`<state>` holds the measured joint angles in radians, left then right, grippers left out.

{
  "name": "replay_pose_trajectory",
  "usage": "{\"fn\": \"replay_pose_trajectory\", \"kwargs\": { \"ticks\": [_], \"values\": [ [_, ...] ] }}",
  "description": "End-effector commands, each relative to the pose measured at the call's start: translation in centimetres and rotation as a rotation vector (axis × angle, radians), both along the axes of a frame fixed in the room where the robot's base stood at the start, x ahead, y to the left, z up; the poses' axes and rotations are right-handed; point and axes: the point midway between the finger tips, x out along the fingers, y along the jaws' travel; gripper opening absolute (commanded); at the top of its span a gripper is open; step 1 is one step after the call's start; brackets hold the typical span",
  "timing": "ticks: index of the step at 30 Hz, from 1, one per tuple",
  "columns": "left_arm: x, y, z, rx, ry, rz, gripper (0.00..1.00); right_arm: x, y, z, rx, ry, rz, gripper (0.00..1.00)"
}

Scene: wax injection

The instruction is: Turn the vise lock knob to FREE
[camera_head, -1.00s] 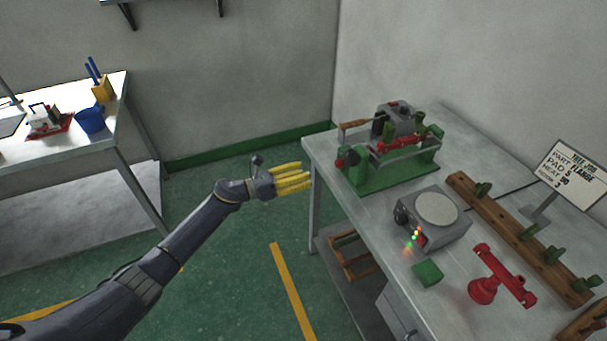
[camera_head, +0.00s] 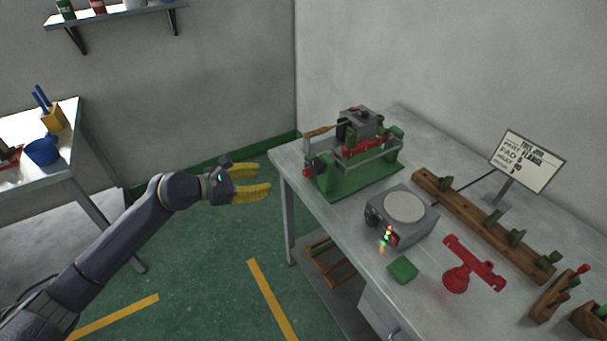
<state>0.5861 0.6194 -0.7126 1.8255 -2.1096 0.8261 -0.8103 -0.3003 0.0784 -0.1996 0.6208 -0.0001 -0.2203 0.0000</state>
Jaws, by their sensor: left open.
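A green-based machine (camera_head: 362,182) with red and grey parts stands at the far left of the right-hand bench; it looks like the vise assembly. A small red knob (camera_head: 308,173) shows at its left end. I cannot read any FREE marking or tell the knob's setting. My left gripper (camera_head: 268,181) has yellow fingers and is open and empty. It is over the floor, left of the bench edge and apart from the knob. My right gripper is not in view.
On the bench (camera_head: 350,240) are a grey hot-plate-like unit (camera_head: 400,230) with lit lights, a green block (camera_head: 403,270), a red T-shaped stand (camera_head: 458,277), a wooden rack (camera_head: 480,225) and a sign (camera_head: 527,160). Another table (camera_head: 75,130) stands left. Open floor lies between.

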Motion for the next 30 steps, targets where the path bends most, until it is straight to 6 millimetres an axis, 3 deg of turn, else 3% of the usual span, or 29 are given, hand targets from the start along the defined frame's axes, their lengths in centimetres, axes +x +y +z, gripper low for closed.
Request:
{"fn": "replay_pose_trajectory", "kwargs": {
  "ticks": [11, 30],
  "values": [
    [1.1, -1.0, -0.6, -0.036, 0.066, 0.051, 0.48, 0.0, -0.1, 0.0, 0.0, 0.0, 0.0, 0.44],
    [6.5, -9.8, -4.9, -0.035, 0.066, 0.05, 0.48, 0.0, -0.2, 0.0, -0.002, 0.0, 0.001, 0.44]
  ]
}}
